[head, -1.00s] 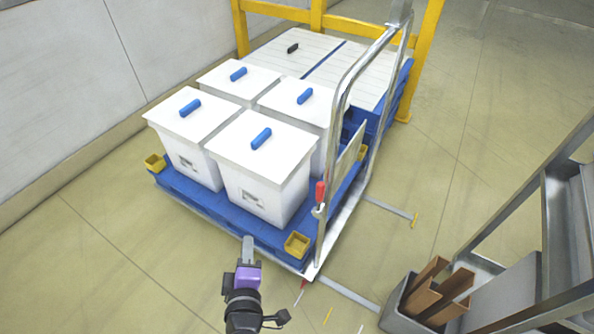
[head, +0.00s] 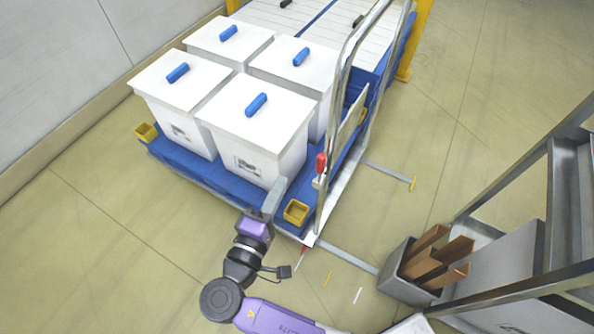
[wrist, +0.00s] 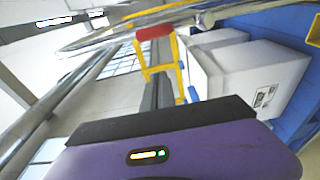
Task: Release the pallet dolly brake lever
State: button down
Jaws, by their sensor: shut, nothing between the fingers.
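The pallet dolly (head: 215,182) is blue with a tall metal push frame (head: 335,110) at its right side. A red-gripped brake lever (head: 321,163) sits low on the frame's near upright. In the wrist view the red grip (wrist: 153,32) shows just beyond my fingertips. My gripper (head: 277,184), with a purple body, is at the dolly's near edge, left of and a little lower in the picture than the lever. Its fingers are shut and empty, and look apart from the lever in the head view. Their far ends also show in the wrist view (wrist: 157,75).
Several white lidded boxes (head: 257,110) with blue handles stand on the dolly. A yellow corner cup (head: 296,212) is right of my gripper. A metal rack (head: 552,210) and a grey bin (head: 405,275) holding brown pieces stand at right. Floor at left is clear.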

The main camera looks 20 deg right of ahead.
jog(key=w+d, duration=0.3)
jog(key=d, duration=0.5)
jog(key=shift+d, duration=0.25)
jog(key=shift+s, duration=0.1)
jog(key=s+m+b, duration=0.1)
jog(key=b, duration=0.1)
jog(key=s+d+m+b, duration=0.1)
jog(key=m+b, duration=0.1)
jog(key=s+d+m+b, duration=0.1)
jog(key=shift+d+f+h+b, duration=0.2)
jog(key=shift+f+h+b, duration=0.1)
jog(key=shift+f+b, duration=0.1)
jog(key=s+d+f+m+h+b, duration=0.1)
jog(key=s+d+f+m+b, duration=0.3)
jog(key=m+b, duration=0.6)
jog(key=s+b, duration=0.1)
jog(key=b, duration=0.4)
jog(key=shift+s, duration=0.3)
jog(key=shift+f, duration=0.1)
